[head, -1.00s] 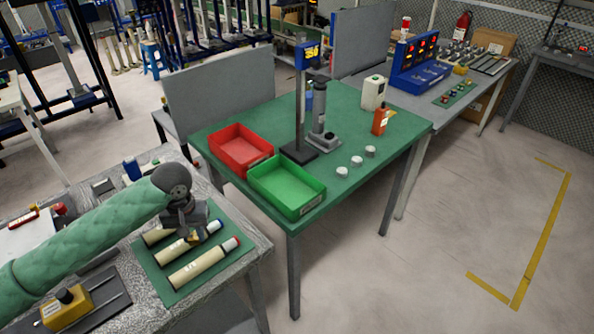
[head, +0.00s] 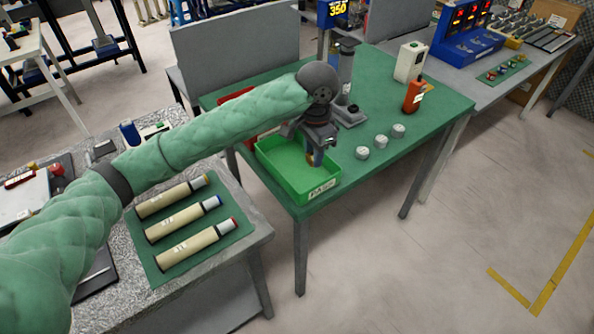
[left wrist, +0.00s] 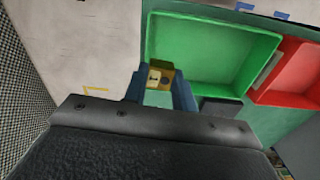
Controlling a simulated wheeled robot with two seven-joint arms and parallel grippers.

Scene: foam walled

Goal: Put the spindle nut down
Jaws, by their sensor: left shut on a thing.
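My left gripper (head: 316,158) is above the right part of the green tray (head: 322,197) in the head view, fingers pointing down. It is shut on the spindle nut (left wrist: 159,78), a small brass-yellow block with a dark mark, seen between the blue fingertips in the left wrist view. The tray's visible floor is empty. My right gripper is out of view.
A red tray (head: 237,101), partly hidden by my arm, adjoins the green one on the green-topped table (head: 440,98). A grey stand (head: 347,75), several white round pieces (head: 381,141) and an orange bottle (head: 413,96) stand nearby. Labelled tubes (head: 187,219) lie on the lower-left bench.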

